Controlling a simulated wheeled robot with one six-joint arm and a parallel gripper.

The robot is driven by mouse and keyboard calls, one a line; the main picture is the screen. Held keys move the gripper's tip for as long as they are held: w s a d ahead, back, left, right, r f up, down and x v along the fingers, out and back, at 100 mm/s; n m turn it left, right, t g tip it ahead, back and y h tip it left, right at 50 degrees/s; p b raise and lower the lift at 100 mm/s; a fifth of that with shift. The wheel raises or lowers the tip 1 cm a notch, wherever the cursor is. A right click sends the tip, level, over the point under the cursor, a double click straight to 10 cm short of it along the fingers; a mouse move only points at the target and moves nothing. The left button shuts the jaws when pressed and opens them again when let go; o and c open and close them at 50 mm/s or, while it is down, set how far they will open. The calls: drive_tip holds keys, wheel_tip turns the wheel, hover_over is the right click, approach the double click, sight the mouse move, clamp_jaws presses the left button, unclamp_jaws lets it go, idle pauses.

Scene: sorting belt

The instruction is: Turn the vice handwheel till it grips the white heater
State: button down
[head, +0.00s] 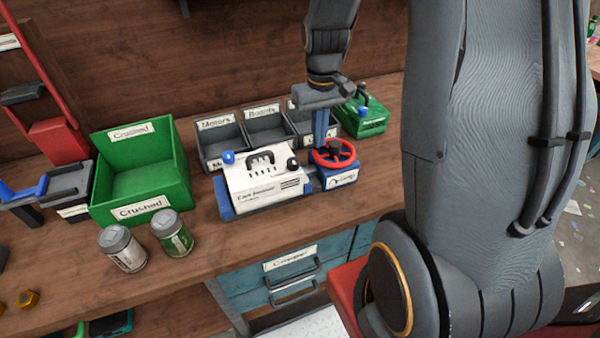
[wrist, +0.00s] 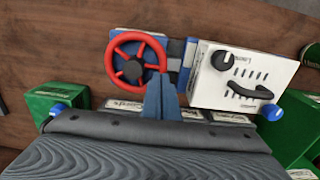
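The white heater (head: 265,188) sits in the blue vice (head: 340,178), with a black handle, a knob and a blue cap. The heater also shows at the right of the wrist view (wrist: 225,88). The vice's red handwheel (head: 347,160) is at the heater's right in the head view and at upper left in the wrist view (wrist: 118,45). My gripper (wrist: 159,82) points down with its blue fingers together, tips at the wheel's rim. Whether the rim is between them is hidden. A blue jaw (wrist: 190,58) stands close beside the heater; I cannot tell if they touch.
A green "Crushed" bin (head: 140,180) stands left, with two cans (head: 122,249) (head: 173,234) in front. Grey labelled bins (head: 222,142) and a green heater-like item (head: 365,120) stand behind the vice. The bench in front of the vice is clear.

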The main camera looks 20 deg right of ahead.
drive_tip(key=shift+w+d, duration=0.3)
drive_tip(key=shift+w, duration=0.35)
drive_tip(key=shift+w+d, duration=0.25)
drive_tip(key=shift+w, duration=0.4)
drive_tip(key=shift+r, duration=0.1)
drive_tip(key=shift+s+a+p, duration=0.1)
drive_tip(key=shift+a+p, duration=0.1)
drive_tip(key=shift+p, duration=0.1)
drive_tip(key=shift+s+a, duration=0.1)
drive_tip(key=shift+s, duration=0.3)
drive_tip(key=shift+s+p, duration=0.15)
drive_tip(key=shift+p, duration=0.15)
drive_tip(key=shift+s+a+p, duration=0.1)
drive_tip(key=shift+s+p, duration=0.2)
drive_tip(key=shift+s, duration=0.15)
